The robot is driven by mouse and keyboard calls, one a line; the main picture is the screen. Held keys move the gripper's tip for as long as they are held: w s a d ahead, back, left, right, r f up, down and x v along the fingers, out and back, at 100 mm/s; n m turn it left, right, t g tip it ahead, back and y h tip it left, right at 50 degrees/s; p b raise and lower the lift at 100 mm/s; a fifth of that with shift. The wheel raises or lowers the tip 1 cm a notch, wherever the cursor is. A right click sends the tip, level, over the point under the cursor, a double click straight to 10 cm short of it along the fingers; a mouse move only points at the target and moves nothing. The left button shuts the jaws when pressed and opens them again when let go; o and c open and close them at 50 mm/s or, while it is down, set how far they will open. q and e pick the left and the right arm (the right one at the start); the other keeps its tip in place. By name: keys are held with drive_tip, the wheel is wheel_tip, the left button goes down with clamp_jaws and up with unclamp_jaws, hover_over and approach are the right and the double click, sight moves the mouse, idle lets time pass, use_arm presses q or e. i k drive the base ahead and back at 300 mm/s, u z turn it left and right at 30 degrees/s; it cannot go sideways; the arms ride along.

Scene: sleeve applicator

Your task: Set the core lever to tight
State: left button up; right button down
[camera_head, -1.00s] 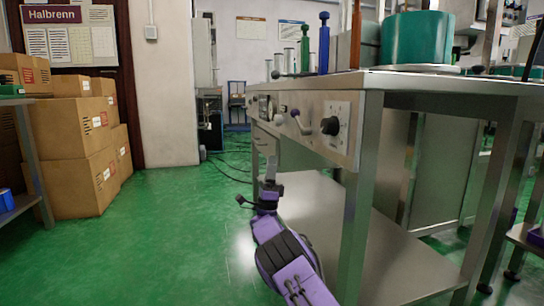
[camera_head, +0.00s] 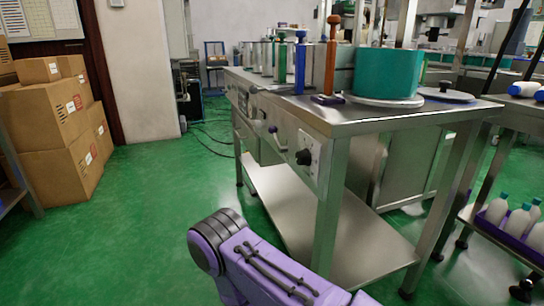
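The steel machine table shows its control panel (camera_head: 285,141) along its left side. The panel carries a black knob (camera_head: 303,157) on a white plate near the close corner. A small dark purple knob (camera_head: 272,129) sits further along the panel, and a grey handle-like part (camera_head: 253,90) shows near its far top. I cannot tell which is the core lever, nor read its setting. A purple link of my arm (camera_head: 265,265) fills the bottom middle, in front of the table. Neither gripper shows.
A teal drum (camera_head: 388,73) and coloured posts (camera_head: 330,60) stand on the tabletop (camera_head: 365,119). Cardboard boxes (camera_head: 40,120) are stacked at left. Green floor (camera_head: 140,190) is clear between boxes and table. A rack with white bottles (camera_head: 518,220) stands at right.

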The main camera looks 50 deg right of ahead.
sight(273, 130)
drive_tip(key=k, duration=1.2)
drive_tip(key=z, duration=0.4)
drive_tip(key=i, duration=0.85)
drive_tip(key=z, duration=0.25)
